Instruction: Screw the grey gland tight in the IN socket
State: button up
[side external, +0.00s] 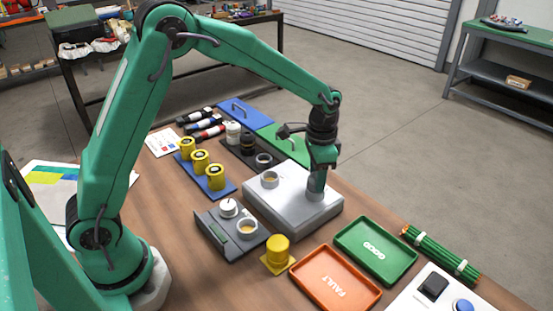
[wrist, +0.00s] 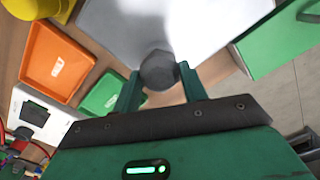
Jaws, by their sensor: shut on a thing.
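My gripper (side external: 317,184) points down over the right part of a light grey block (side external: 283,213). In the wrist view, its two green fingers (wrist: 158,74) are closed on the sides of a grey hexagonal gland (wrist: 158,66). The gland sits at the block's surface, and a grey ring shows below the fingers in the side view. I cannot tell how deep it is seated, and no IN label is readable. Another round socket (side external: 270,179) stands on the block's left part. The block also shows pale in the wrist view (wrist: 205,25).
A green GOOD tray (side external: 341,245) and an orange FAULT tray (side external: 303,286) lie in front of the block. A yellow part (side external: 278,250) and a dark grey fixture (side external: 216,233) stand near its front left. Yellow cylinders (side external: 216,178) and a dark rack (side external: 237,158) lie behind it.

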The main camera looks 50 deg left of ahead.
jog(key=shift+m, duration=0.4)
jog(key=o, duration=1)
jog(key=shift+o, duration=0.2)
jog(key=shift+r, duration=3.95)
